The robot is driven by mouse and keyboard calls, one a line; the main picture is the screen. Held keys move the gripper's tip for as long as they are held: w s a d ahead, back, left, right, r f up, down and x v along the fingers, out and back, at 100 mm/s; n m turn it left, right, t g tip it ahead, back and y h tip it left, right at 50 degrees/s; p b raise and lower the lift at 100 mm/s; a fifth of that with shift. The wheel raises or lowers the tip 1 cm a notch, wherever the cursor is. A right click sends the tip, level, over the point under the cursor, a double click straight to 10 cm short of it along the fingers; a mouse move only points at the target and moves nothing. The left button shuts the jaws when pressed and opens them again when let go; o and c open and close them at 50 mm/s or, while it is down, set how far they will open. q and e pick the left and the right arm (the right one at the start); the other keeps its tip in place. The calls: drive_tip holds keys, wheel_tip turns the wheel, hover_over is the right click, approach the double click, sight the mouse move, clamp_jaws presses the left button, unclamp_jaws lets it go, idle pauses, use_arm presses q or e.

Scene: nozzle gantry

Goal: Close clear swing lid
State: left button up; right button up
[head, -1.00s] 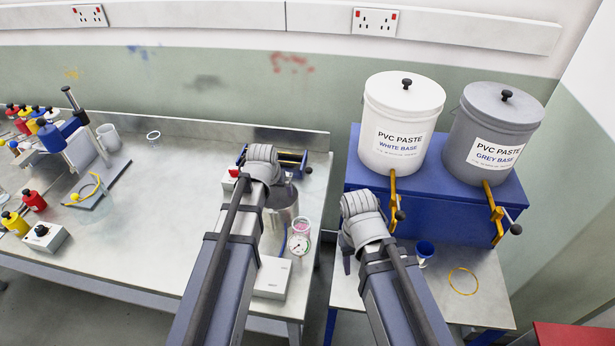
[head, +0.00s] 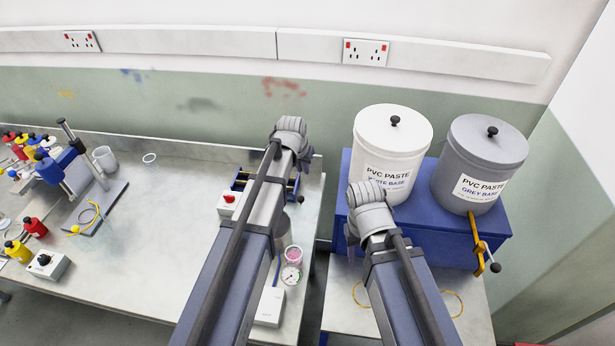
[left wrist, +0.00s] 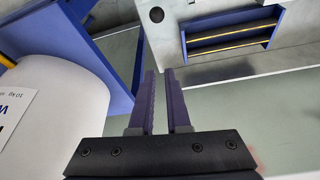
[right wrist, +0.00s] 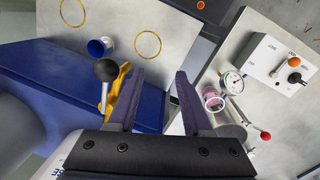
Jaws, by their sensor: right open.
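I cannot make out a clear swing lid in any view. A small cup of pink stuff (head: 293,255) stands by a round gauge (head: 291,276) at the bench's right end, beside my left forearm; they also show in the right wrist view, the cup (right wrist: 213,100) and the gauge (right wrist: 233,79). My left gripper (head: 306,160) is past the bench's back right corner; in the left wrist view its fingers (left wrist: 160,74) have a narrow empty gap. My right gripper (head: 352,243) is in front of the white bucket; its fingers (right wrist: 160,75) are wide apart and empty.
A white bucket (head: 391,140) and a grey bucket (head: 486,150) stand on a blue stand (head: 425,230). A yellow tap (head: 477,245) sticks out of the grey one. A blue cup (right wrist: 98,47) and yellow rings (right wrist: 148,44) lie on the side table. The middle of the long bench (head: 170,240) is clear.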

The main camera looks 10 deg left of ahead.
use_arm(q)
drive_tip(key=shift+w+d+f, duration=0.1)
clamp_jaws()
drive_tip(key=b, duration=1)
hover_over(305, 196)
drive_tip(key=w, duration=0.2)
wheel_tip(305, 196, down, 10)
drive_tip(key=shift+d+r, duration=0.1)
drive_tip(key=shift+d, duration=0.05)
drive_tip(key=s, duration=0.3)
drive_tip(key=shift+s+a, duration=0.3)
drive_tip(key=shift+s, duration=0.3)
drive_tip(key=shift+w, duration=0.1)
